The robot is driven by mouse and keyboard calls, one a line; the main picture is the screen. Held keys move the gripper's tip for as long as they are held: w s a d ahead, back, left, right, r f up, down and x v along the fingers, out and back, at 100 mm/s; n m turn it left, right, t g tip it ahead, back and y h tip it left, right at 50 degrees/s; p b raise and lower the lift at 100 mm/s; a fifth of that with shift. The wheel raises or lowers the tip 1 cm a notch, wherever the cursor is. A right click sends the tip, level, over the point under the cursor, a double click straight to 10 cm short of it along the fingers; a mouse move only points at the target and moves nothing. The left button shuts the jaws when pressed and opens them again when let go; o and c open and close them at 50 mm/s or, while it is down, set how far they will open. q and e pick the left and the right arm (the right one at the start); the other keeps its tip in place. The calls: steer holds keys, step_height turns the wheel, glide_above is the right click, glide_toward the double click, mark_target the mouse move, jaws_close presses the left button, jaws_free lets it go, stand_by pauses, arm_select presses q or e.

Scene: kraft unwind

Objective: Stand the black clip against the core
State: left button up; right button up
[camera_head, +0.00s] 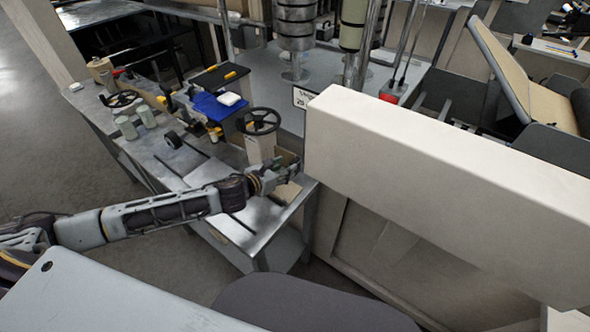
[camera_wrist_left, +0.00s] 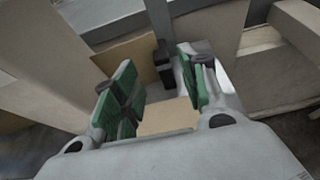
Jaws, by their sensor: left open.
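My left gripper (camera_head: 286,169) is over the right end of the metal bench in the head view. In the left wrist view its green-padded fingers (camera_wrist_left: 160,78) are apart, with nothing held between them. A small dark upright piece (camera_wrist_left: 163,64), probably the black clip, shows beyond the fingertips, between them in the picture. It stands close to a brown panel (camera_wrist_left: 128,54); I cannot tell whether they touch. The clip cannot be made out in the head view. A tan roll (camera_head: 100,69) at the bench's far left may be the core, but I cannot be sure. My right gripper is not in view.
A large cream beam (camera_head: 430,180) stands close on the gripper's right. A cream post with a black handwheel (camera_head: 260,122) stands just behind it. A flat brown piece (camera_head: 287,193) lies below the gripper. Blue cloth (camera_head: 215,105) and jars (camera_head: 127,127) are farther left.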

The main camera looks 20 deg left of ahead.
arm_select(q)
steer(key=shift+w, duration=0.1)
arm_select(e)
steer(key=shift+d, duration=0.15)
arm_select(q)
steer(key=shift+w+d+f, duration=0.1)
steer(key=shift+w+d, duration=0.05)
steer(key=shift+w, duration=0.1)
steer(key=shift+x, duration=0.85)
steer(key=shift+w+d+f, duration=0.2)
steer(key=shift+w+d, duration=0.15)
steer(key=shift+w, duration=0.15)
steer(key=shift+x, duration=0.75)
steer(key=shift+c, duration=0.8)
steer(key=c, duration=0.7)
jaws_close()
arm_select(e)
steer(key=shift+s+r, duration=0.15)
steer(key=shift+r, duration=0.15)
